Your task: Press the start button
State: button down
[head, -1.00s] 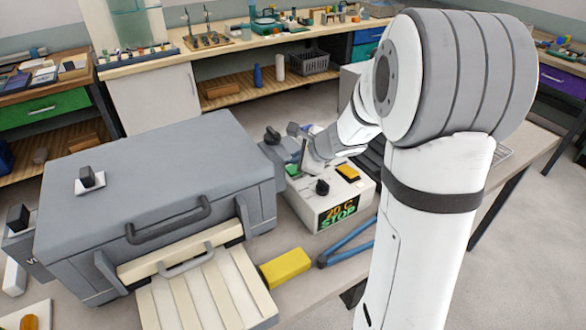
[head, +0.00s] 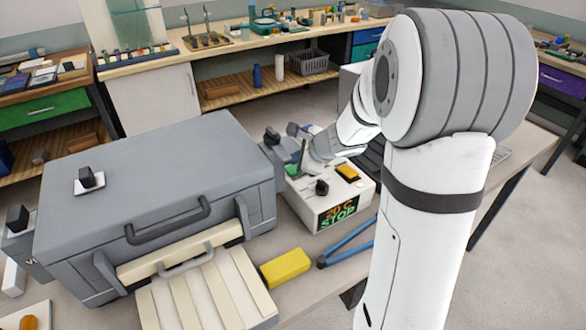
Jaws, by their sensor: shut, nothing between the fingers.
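A white control box (head: 331,211) stands on the bench right of the grey furnace-like box. Its front display (head: 337,215) reads "20 C" and "STOP", partly blurred. On its top are a black knob (head: 321,187), a yellow-topped block (head: 347,172) and a green part (head: 292,170) at the left, which may be the start button. I cannot read a label on it. My gripper (head: 303,158) is shut and empty, pointing down over the box's back left, close to the green part. Whether it touches is unclear.
The grey box (head: 150,175) with a handle and an open cream-coloured front fills the left. A yellow block (head: 286,268) and blue-handled tongs (head: 346,244) lie in front of the control box. Dark blocky shapes stand just behind my gripper.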

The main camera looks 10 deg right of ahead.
jog(key=shift+f, duration=0.2)
jog(key=shift+f+b, duration=0.25)
jog(key=shift+b, duration=0.35)
jog(key=shift+f+b, duration=0.5)
dwell(0.6)
jog(key=shift+r, duration=0.15)
jog(key=shift+r+p, duration=0.7)
jog(key=shift+r, duration=0.1)
notch_tip(320, 180, up, 5)
jog(key=p, duration=0.4)
dwell(1.0)
